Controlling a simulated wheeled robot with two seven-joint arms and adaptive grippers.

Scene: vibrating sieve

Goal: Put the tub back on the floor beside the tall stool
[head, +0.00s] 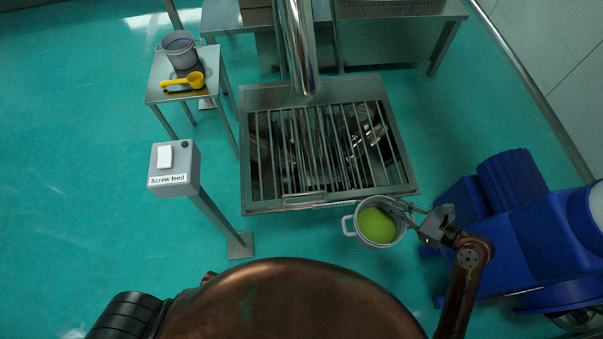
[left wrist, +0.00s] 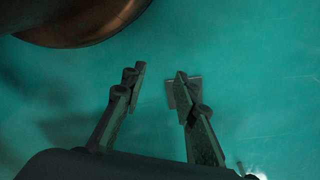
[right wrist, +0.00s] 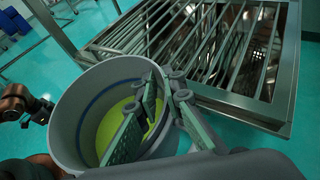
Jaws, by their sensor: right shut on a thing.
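A grey tub (head: 360,210) with yellow-green material (head: 377,226) inside is upright at the front right corner of the sieve. My right gripper (head: 402,208) is shut on its right side. In the right wrist view the fingers (right wrist: 163,80) grip at the tub's (right wrist: 75,110) rim, and the green bottom layer shows inside. How high it is above the floor is hard to tell. A tall metal stool (head: 160,75) stands at the upper left. My left gripper (left wrist: 158,80) is open and empty above the teal floor; its fingers are not visible in the head view.
The stool bears another grey tub (head: 180,52) and a yellow scoop (head: 190,82). The barred sieve (head: 252,205) fills the middle. A "Screw feed" box (head: 174,168) on a post stands between stool and me. Blue machinery (head: 510,220) is at right. Floor left of the stool is clear.

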